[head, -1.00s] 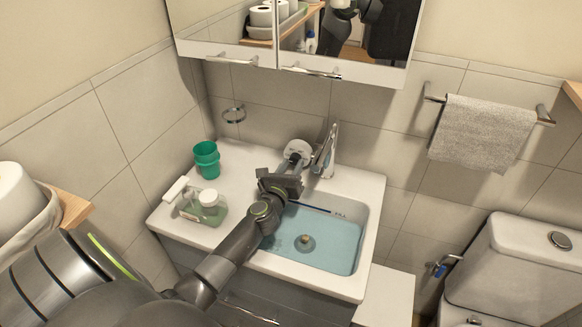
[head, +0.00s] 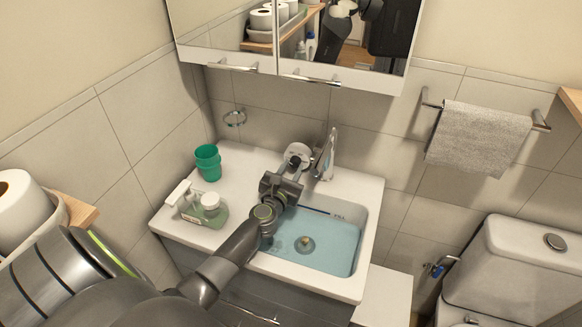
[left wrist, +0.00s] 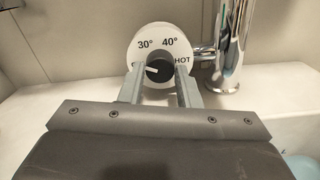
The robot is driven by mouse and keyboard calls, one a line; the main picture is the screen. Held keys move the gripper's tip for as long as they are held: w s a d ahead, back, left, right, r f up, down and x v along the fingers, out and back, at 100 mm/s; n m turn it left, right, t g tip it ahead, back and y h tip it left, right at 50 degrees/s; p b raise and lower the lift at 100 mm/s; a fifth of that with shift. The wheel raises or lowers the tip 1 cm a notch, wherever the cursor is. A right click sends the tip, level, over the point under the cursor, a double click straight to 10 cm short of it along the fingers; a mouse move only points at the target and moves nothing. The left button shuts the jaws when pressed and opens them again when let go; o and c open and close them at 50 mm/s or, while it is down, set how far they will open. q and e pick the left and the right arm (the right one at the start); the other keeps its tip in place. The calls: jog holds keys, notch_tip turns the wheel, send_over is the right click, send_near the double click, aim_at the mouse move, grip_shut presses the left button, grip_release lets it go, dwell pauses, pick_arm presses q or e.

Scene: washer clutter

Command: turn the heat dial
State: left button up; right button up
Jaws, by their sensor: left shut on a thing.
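The heat dial (left wrist: 160,43) is a round white plate marked 30°, 40° and HOT with a dark knob (left wrist: 159,70) bearing a white pointer. The pointer aims to the left, below the 30° mark. In the head view my left gripper (head: 291,172) reaches over the sink's back edge. My right gripper is not in view.
A chrome tap (head: 327,155) stands close right of the dial. The basin (head: 322,240) holds bluish water. A mirror cabinet (head: 290,40) hangs above.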

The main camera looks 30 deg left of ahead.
pick_arm(q)
jog(key=m+p, duration=0.1)
jog(key=m, duration=0.3)
jog(key=shift+m+p, duration=0.55)
jog(key=shift+m, duration=0.95)
jog(key=shift+f, duration=0.1)
jog(key=o, duration=1)
jog(key=shift+s, duration=0.1)
jog(key=v, duration=1.2)
jog(key=shift+a, duration=0.1)
